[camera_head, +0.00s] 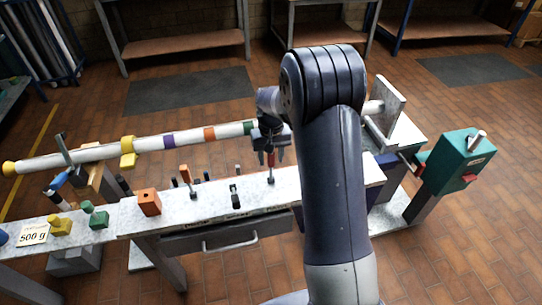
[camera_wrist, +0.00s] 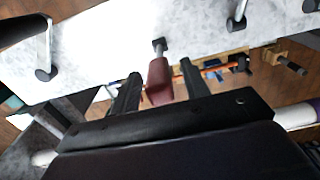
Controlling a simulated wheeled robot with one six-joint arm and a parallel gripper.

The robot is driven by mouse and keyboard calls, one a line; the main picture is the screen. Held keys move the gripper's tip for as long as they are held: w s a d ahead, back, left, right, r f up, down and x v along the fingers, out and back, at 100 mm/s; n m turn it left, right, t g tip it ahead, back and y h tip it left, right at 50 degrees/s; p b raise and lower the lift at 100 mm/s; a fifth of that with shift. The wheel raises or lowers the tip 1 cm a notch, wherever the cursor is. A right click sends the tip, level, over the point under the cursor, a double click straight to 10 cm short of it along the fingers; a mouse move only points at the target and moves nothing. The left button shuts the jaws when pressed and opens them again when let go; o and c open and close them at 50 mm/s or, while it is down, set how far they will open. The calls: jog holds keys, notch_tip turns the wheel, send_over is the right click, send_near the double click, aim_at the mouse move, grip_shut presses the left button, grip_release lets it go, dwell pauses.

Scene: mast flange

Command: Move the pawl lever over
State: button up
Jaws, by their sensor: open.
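A lever with a dark red handle (camera_head: 271,160) stands on a thin stem on the pale bench (camera_head: 210,215), under the end of my arm. I take it to be the pawl lever. In the wrist view its red handle (camera_wrist: 160,80) lies between my two dark fingers, with its stem running to a dark foot on the pale surface. My gripper (camera_head: 270,148) is open, one finger on each side of the handle. In the wrist view a gap shows between the handle and each finger of my gripper (camera_wrist: 160,72). My arm hides part of the bench to the right.
A long white mast (camera_head: 190,139) with coloured bands runs behind the bench. A teal box (camera_head: 457,165) stands right.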

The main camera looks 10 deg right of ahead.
jog(key=shift+c, duration=0.2)
grip_shut()
jog(key=shift+s+f+b, duration=0.1)
jog(key=shift+s+b, duration=0.05)
jog(key=shift+b, duration=0.15)
jog(key=s+f+t+b, duration=0.1)
jog(key=s+t+b, duration=0.1)
jog(key=b, duration=0.4)
jog(key=s+f+t+b, duration=0.1)
jog(key=s+t+b, duration=0.2)
jog(key=b, duration=0.4)
jog(key=s+f+t+b, duration=0.2)
jog(key=s+t+b, duration=0.1)
jog(key=b, duration=0.4)
jog(key=shift+f+t, duration=0.1)
jog(key=shift+t, duration=0.4)
jog(key=s+f+t+b, duration=0.1)
jog(key=s+t+b, duration=0.1)
jog(key=b, duration=0.6)
jog(key=shift+f+t, duration=0.4)
jog(key=shift+t, duration=0.1)
jog(key=shift+o, duration=0.2)
grip_release()
